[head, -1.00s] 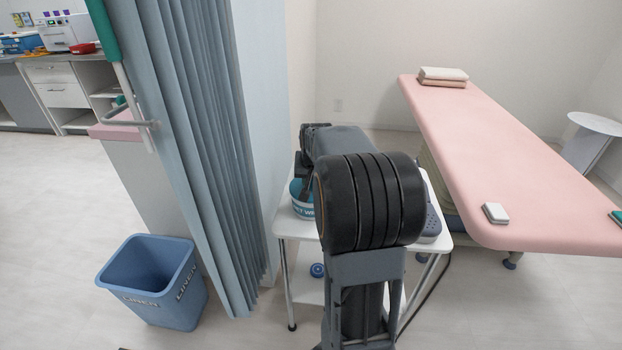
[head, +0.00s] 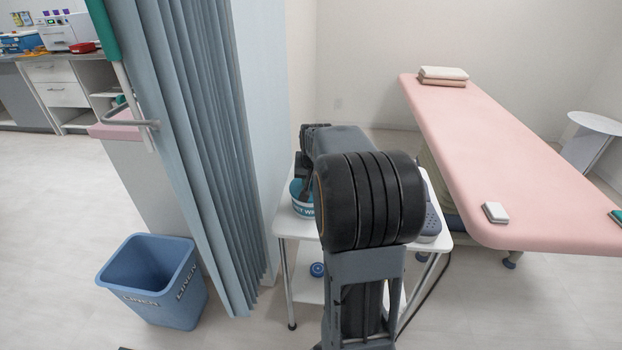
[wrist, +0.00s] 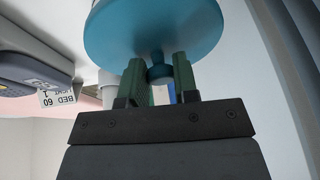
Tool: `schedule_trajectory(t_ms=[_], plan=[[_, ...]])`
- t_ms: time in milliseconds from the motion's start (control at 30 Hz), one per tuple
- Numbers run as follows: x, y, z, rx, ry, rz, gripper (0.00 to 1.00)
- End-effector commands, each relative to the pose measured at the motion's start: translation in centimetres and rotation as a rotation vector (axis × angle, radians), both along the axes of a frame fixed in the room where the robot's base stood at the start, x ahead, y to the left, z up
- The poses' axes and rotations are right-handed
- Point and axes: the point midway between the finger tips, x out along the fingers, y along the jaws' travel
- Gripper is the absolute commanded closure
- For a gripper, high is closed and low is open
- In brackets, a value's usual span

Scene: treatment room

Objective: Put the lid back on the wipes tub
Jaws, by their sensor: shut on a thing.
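The teal lid (wrist: 150,30) is a round disc with a small knob (wrist: 160,73) in the wrist view. My gripper (wrist: 159,76) is shut on the knob between its two green finger pads. In the head view the teal wipes tub (head: 303,210), with white lettering, stands on the left part of the small white table (head: 290,229). My arm hides part of the tub, and my gripper is at or above it. The lid hides the tub in the wrist view, so I cannot tell whether the lid touches its rim.
The blue curtain (head: 215,130) hangs close left. A pink treatment bed (head: 500,150) stands right, a blue linen bin (head: 155,285) front left.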

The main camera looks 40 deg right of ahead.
Motion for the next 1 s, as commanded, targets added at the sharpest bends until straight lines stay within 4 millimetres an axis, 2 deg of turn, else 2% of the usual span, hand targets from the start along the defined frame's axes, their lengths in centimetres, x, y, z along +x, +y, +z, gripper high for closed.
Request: schedule_trajectory(t_ms=[267, 300, 600, 767, 1000], plan=[[0.01, 0.01, -0.01, 0.0, 0.0, 0.0, 0.95], [0.01, 0.01, 0.0, 0.0, 0.0, 0.0, 0.71], [0.0, 0.0, 0.0, 0.0, 0.0, 0.0, 0.42], [0.0, 0.0, 0.0, 0.0, 0.0, 0.0, 0.42], [0.0, 0.0, -0.01, 0.0, 0.0, 0.0, 0.19]])
